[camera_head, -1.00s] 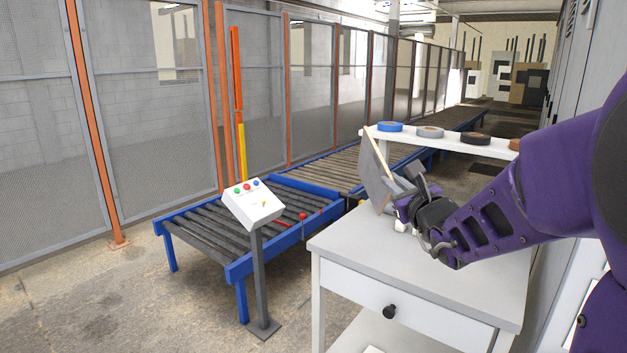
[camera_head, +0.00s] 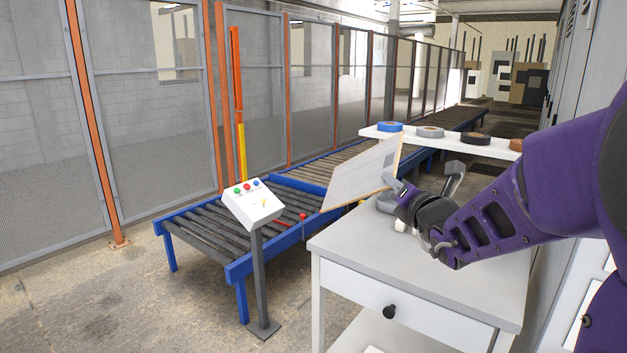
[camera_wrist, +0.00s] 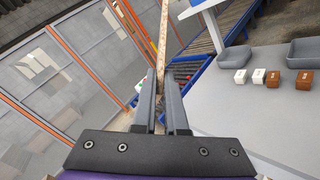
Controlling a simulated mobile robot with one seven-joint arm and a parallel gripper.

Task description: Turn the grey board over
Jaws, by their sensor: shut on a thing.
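The board (camera_head: 358,178) is held up in the air over the far left corner of the white table (camera_head: 345,240), tilted, with a pale grey face towards the head camera and a light wood-coloured edge. My gripper (camera_head: 388,179) is at its right edge. In the wrist view my gripper (camera_wrist: 161,78) has its two dark fingers on either side of the board (camera_wrist: 162,42), which shows there as a thin, speckled brown edge. The gripper is shut on it. The board's other face is hidden in the head view.
A blue-framed roller conveyor (camera_head: 240,225) stands left of the table, with a button box (camera_head: 252,205) on a post before it. A white shelf (camera_head: 448,142) carries several tape rolls. Grey bins (camera_wrist: 228,60) and small blocks (camera_wrist: 274,79) stand on the table.

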